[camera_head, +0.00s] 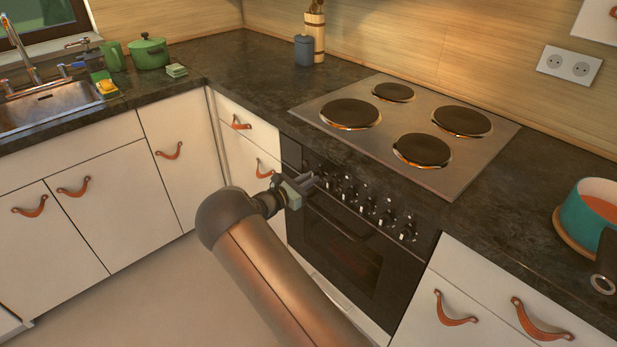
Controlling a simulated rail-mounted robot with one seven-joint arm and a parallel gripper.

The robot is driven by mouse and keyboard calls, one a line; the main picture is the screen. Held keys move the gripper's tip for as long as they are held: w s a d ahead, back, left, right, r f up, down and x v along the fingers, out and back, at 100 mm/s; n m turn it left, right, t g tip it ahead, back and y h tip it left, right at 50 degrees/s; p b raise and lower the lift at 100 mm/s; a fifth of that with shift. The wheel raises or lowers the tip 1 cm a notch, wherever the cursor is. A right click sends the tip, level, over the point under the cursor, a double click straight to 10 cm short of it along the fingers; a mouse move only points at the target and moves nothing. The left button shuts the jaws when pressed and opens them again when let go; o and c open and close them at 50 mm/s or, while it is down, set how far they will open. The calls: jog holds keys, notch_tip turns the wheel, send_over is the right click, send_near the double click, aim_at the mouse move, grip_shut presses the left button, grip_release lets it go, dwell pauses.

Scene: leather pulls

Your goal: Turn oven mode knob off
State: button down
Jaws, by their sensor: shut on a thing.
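The oven (345,245) is built in under the hob, with a row of black knobs (367,205) with light marks along its front panel. My gripper (310,182) is at the left end of this row, close against the panel. It is shut on a knob there, which the fingers mostly hide. I cannot read the marks on the panel, nor see which way the held knob points. The other knobs to the right are uncovered.
The oven handle (340,222) runs below the knobs. The steel hob (400,170) has several dark plates, with nothing on them. A teal pot (578,222) stands on the counter at right. Leather pulls (455,309) stick out from the white cabinet fronts.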

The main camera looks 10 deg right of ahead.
jog(key=shift+n, duration=0.6)
jog(key=c, duration=1.5)
grip_release()
jog(key=shift+o, duration=0.2)
jog(key=v, duration=1.7)
jog(key=shift+a, duration=0.2)
jog(key=shift+s, duration=0.1)
